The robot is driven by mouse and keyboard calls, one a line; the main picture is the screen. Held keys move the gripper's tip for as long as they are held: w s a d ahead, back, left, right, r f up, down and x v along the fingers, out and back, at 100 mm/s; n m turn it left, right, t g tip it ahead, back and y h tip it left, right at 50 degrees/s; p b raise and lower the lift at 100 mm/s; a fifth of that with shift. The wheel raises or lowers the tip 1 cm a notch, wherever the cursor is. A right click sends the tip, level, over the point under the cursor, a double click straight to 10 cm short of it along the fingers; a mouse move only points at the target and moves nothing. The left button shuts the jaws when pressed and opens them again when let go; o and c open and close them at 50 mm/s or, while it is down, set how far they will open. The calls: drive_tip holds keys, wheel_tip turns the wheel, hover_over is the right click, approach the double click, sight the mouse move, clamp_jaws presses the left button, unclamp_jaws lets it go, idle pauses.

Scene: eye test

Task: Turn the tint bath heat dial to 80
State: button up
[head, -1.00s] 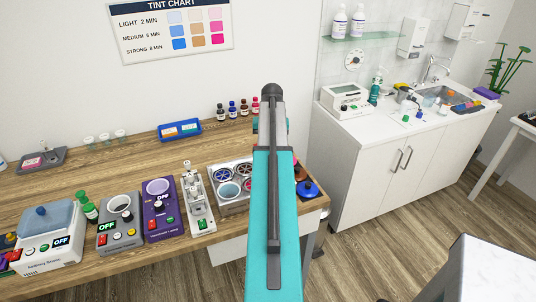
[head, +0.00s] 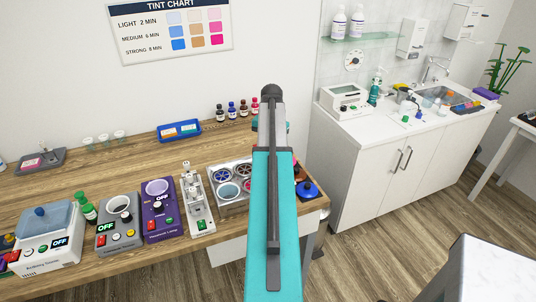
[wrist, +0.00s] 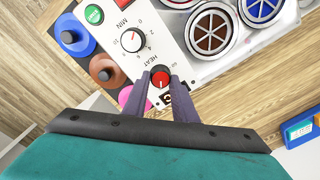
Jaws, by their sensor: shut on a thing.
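The tint bath (head: 228,187) is a metal box with several round coloured wells on the wooden bench, left of my arm in the head view. In the wrist view its white control panel (wrist: 115,15) has a white MIN dial (wrist: 133,41) and, below it, a red HEAT dial (wrist: 160,76). My gripper (wrist: 160,80) is shut on the red heat dial, one grey-purple finger on each side. The dial's setting is too small to read. A dark display beside it is partly hidden by a finger. In the head view my arm hides the gripper and the panel.
In the wrist view, blue (wrist: 75,36), brown (wrist: 106,71) and pink (wrist: 133,101) round items stand close to the panel. A white strip device (head: 197,204) and a purple warmer (head: 160,208) stand left of the bath. A blue tray (head: 180,131) lies behind.

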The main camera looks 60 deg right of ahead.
drive_tip(key=o, duration=1.1)
drive_tip(key=shift+w+a, duration=0.15)
drive_tip(key=shift+c, duration=0.2)
drive_tip(key=shift+r, duration=0.1)
wheel_tip(320, 180, up, 14)
drive_tip(key=p, duration=0.7)
drive_tip(key=shift+s+f, duration=0.25)
drive_tip(key=shift+s, duration=0.05)
drive_tip(key=shift+w, duration=0.1)
